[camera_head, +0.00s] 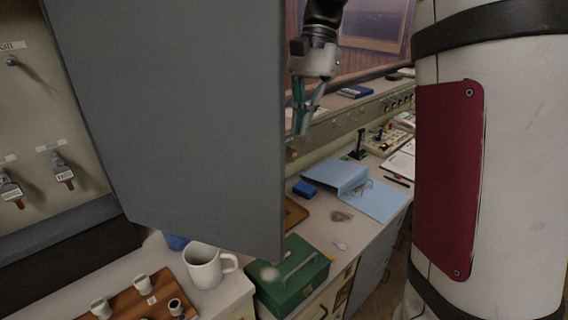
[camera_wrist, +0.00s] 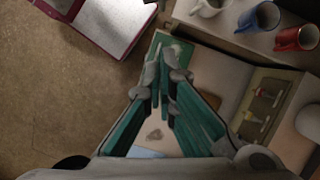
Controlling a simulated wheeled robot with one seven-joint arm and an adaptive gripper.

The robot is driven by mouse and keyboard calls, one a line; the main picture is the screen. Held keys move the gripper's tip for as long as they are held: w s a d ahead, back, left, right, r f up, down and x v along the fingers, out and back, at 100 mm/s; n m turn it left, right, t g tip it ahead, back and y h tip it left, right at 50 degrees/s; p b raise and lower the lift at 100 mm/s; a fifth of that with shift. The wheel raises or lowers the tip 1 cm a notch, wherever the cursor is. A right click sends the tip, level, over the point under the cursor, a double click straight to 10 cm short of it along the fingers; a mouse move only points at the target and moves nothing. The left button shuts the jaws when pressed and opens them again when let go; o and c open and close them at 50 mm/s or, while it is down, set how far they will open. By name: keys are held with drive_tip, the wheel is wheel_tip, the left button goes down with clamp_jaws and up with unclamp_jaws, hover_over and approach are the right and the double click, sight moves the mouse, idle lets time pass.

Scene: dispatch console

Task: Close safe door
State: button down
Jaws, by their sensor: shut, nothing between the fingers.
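The safe door (camera_head: 180,120) is a large grey panel in the head view. It stands open, swung out in front of the safe. The safe's pale interior (camera_head: 40,110) shows at the left, with labelled hooks and keys hanging inside. My gripper (camera_head: 300,125), with green fingers, is just right of the door's free edge in the picture. Its fingers are together and empty, pointing down; whether it touches the door cannot be told. The fingers also show in the wrist view (camera_wrist: 165,90). I cannot make out the door there.
Below the door are a green cash box (camera_head: 292,277), a white mug (camera_head: 207,266) and a wooden tray (camera_head: 125,304) with small cups. A blue folder (camera_head: 375,198) lies on the desk to the right. Blue and red mugs (camera_wrist: 297,38) show in the wrist view.

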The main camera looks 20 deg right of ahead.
drive_tip(key=s+a+f+p, duration=0.1)
drive_tip(key=s+a+f, duration=0.3)
drive_tip(key=a+f, duration=0.1)
drive_tip(key=shift+f+p, duration=0.35)
drive_tip(key=shift+f, duration=0.15)
drive_tip(key=shift+a, duration=0.1)
